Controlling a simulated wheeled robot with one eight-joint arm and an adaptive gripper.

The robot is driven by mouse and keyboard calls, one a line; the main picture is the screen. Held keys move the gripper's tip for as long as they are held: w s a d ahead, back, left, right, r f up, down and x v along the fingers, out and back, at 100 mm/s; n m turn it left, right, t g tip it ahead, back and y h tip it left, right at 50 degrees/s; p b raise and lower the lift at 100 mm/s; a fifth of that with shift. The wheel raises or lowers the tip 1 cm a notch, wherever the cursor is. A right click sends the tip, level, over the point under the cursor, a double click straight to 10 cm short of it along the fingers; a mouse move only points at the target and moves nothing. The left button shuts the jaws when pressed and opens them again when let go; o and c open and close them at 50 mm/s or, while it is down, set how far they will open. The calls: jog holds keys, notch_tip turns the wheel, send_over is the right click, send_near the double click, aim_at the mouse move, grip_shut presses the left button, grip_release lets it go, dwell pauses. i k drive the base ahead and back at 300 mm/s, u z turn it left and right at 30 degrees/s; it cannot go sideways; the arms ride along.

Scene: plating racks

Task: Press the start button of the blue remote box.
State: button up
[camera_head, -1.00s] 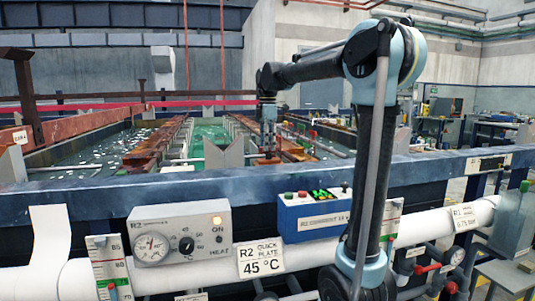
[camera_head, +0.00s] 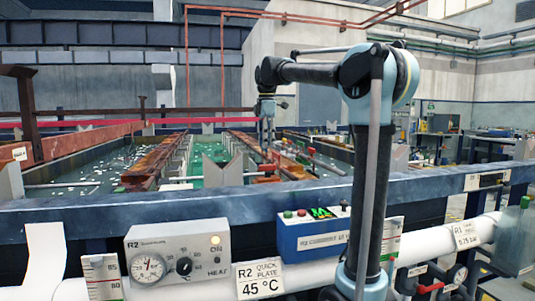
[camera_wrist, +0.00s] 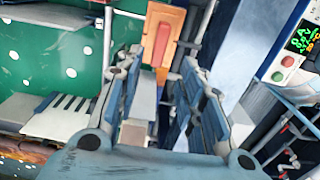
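The blue remote box (camera_head: 290,242) is fixed at the front rail in the head view, with a green display on top. Its green button (camera_head: 288,214) and red button (camera_head: 301,212) sit left of the display. In the wrist view the box (camera_wrist: 257,98) is at the upper right, with its red button (camera_wrist: 288,61) above its green button (camera_wrist: 277,76). My gripper (camera_head: 268,145) hangs beyond the rail over the tank area, behind the box and apart from it. In the wrist view my gripper (camera_wrist: 160,75) has its fingers apart, with nothing held between them.
A dial heater box (camera_head: 205,258) and a 45 °C sign (camera_head: 260,279) are left of the remote box. The blue rail (camera_head: 130,210) runs across the front. Behind it are tanks with rusty bars and upright notched plates (camera_head: 222,168).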

aim_at(288, 214)
jog(key=k, duration=1)
